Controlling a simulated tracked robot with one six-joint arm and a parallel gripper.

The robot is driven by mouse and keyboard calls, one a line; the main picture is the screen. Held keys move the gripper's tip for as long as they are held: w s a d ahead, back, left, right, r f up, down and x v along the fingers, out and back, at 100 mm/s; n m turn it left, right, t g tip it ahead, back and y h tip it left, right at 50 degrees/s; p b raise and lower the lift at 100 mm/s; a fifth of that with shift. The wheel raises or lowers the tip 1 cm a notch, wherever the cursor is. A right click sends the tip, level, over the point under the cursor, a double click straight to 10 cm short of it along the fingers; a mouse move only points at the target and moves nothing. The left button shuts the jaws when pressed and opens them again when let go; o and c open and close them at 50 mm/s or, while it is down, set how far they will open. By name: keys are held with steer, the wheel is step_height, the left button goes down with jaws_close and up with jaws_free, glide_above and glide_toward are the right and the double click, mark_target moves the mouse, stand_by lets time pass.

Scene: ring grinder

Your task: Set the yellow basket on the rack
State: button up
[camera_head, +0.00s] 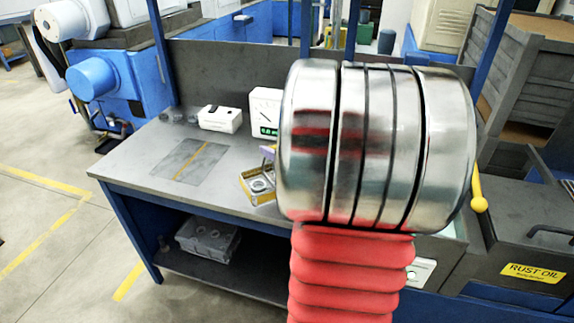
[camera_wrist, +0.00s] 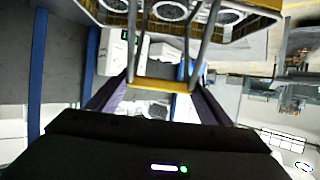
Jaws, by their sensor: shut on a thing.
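The yellow basket (camera_head: 246,190) shows in the head view at the bench's front right, partly hidden by my arm. Silver rings lie in it. In the wrist view the basket (camera_wrist: 272,5) is at the top, with its rings and grey handle rods in sight. My gripper (camera_wrist: 160,88) is shut on the yellow grip of the basket's handle, between its purple fingers. In the head view only a bit of a purple finger shows beside my arm. I cannot tell whether the basket touches the bench. I cannot clearly make out the rack.
The bench (camera_head: 140,165) has clear room on its left. A white box (camera_head: 220,119) and a gauge with a green display (camera_head: 265,108) stand at its back. A dark tank labelled RUST OIL (camera_head: 530,272) is at right. A grey bin (camera_head: 208,238) sits on the lower shelf.

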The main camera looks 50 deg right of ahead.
steer(key=shift+f, duration=1.15)
steer(key=shift+f, duration=1.8)
steer(key=o, duration=1.9)
steer(key=shift+f, duration=0.15)
